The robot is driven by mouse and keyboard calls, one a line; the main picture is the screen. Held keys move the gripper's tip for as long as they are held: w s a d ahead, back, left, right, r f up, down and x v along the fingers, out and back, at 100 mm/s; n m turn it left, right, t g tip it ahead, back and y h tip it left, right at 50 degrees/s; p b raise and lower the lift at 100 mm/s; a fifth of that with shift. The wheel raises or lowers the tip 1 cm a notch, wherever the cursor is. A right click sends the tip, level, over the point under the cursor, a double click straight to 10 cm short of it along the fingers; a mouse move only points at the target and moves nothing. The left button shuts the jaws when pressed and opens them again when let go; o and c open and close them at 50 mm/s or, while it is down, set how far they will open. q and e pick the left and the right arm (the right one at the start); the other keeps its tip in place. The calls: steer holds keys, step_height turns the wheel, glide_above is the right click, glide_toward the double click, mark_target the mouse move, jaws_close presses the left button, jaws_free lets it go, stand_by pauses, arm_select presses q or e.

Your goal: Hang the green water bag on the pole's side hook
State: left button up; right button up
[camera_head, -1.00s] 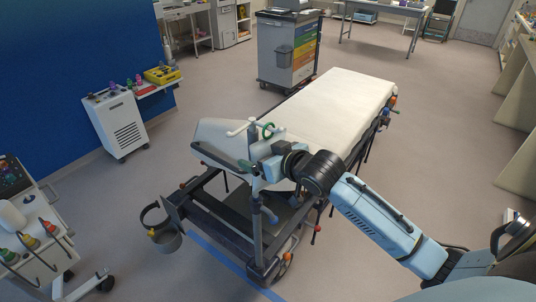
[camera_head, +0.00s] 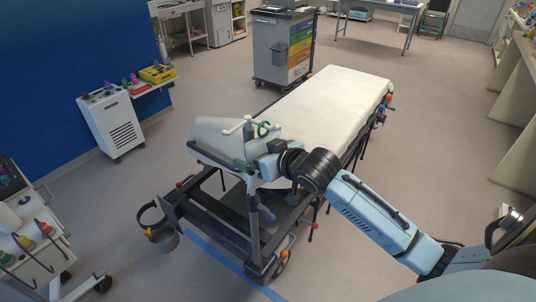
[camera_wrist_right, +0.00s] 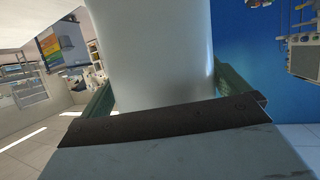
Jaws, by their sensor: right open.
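The pole (camera_head: 254,225) stands upright at the near end of the stretcher, with pale hooks (camera_head: 236,128) at its top. A green ring (camera_head: 263,129) is at the right-hand hook; I cannot tell whether it belongs to the water bag. No bag body is clearly visible. My right gripper (camera_head: 247,166) is at the pole just below the hooks, its jaws open. In the right wrist view a wide pale, smooth surface (camera_wrist_right: 155,50) fills the space between the green-padded fingers (camera_wrist_right: 162,100); it looks like the pole up close. My left gripper is not in view.
The stretcher (camera_head: 330,105) with a white mattress extends behind the pole. A ring holder with a grey bucket (camera_head: 162,238) is at its near left corner. A white cabinet (camera_head: 113,125) and a drawer cart (camera_head: 282,50) stand farther back. Floor at right is clear.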

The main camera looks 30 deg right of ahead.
steer(key=v, duration=1.3)
steer(key=shift+s+d, duration=0.1)
steer(key=w+d+f+m+g+h+b, duration=0.1)
steer(key=d+f+b, duration=0.2)
steer(key=f, duration=0.8)
steer(key=w+d+f+m+g+h+b, duration=0.1)
steer(key=d+f+g+b, duration=0.15)
steer(key=f, duration=0.75)
steer(key=s+d+f+g+b, duration=0.15)
steer(key=s+f, duration=0.25)
steer(key=f, duration=0.8)
steer(key=s+f+g+b, duration=0.1)
steer(key=s+f+b, duration=0.2)
steer(key=f, duration=1)
steer(key=s+a+f+n+g+b, duration=0.1)
steer(key=s+a+f+g+b, duration=0.15)
steer(key=s+f, duration=0.65)
steer(key=s+a+f+g+b, duration=0.1)
steer(key=s+a+f+b, duration=0.15)
steer(key=s+f, duration=0.6)
steer(key=s+a+f+n+g+b, duration=0.2)
steer(key=s+a+f, duration=0.5)
steer(key=s+f, duration=0.5)
steer(key=shift+s+g+b, duration=0.35)
steer(key=shift+g+b, duration=0.1)
